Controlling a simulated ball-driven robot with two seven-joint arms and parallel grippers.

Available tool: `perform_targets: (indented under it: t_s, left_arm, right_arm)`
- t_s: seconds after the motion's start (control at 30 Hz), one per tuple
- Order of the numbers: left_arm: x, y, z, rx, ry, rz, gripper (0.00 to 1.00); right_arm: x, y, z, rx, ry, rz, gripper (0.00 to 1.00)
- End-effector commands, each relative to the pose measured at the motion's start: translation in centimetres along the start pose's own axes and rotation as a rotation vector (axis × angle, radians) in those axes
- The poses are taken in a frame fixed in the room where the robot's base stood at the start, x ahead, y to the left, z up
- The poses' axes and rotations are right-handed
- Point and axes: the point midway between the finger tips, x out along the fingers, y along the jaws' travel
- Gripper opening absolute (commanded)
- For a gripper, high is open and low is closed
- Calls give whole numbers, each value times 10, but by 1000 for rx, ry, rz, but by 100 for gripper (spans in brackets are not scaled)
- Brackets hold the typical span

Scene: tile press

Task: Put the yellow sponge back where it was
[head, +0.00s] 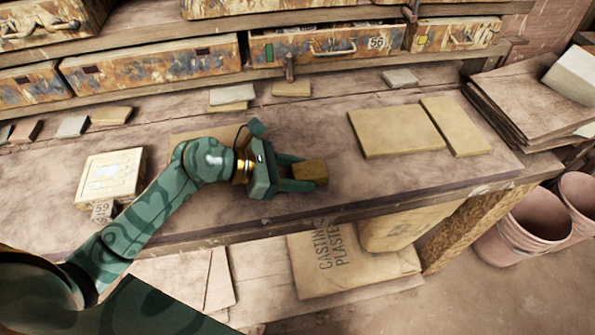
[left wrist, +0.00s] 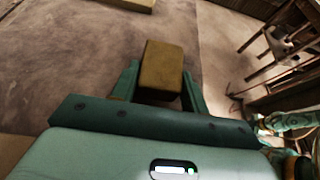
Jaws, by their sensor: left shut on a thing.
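The yellow sponge (head: 310,172) is a small brownish-yellow block. My left gripper (head: 302,174) is shut on it, with a finger on either side, near the front edge of the bench in the head view. In the left wrist view the sponge (left wrist: 162,68) sits between the two green fingers (left wrist: 160,85). I cannot tell whether it touches the bench top. My right gripper is not in view.
Flat yellowish slabs (head: 395,131) lie on the bench (head: 325,205) to the right of my left gripper. A pale decorated box (head: 110,175) stands at the left. Several small tiles (head: 292,89) line the back. Bare bench lies around the sponge.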

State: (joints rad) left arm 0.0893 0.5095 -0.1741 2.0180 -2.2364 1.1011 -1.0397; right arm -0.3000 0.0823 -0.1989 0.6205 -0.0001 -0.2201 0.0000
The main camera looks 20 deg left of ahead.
Motion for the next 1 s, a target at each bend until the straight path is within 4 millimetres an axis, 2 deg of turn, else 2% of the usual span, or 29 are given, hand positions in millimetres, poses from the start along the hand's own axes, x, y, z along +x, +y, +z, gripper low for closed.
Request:
perform_targets:
  t_s: [0.07, 0.1, 0.17, 0.47, 0.57, 0.9, 1.0]
  left_arm:
    - [2, 0, -3, -1, 1, 0, 25]
    - [1, 0, -3, -1, 1, 0, 53]
    - [1, 0, -2, -1, 1, 0, 66]
    - [0, 0, 0, 0, -1, 0, 66]
    - [-9, 0, 1, 0, 2, 2, 66]
    - [-86, 0, 0, 0, 5, 1, 66]
    - [-103, 0, 0, -2, 4, 0, 66]
  right_arm:
    - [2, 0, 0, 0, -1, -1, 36]
    - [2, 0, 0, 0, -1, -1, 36]
    - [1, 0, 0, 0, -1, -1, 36]
    - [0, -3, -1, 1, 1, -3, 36]
    - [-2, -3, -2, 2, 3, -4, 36]
    - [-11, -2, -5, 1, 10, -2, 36]
    - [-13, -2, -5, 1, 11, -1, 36]
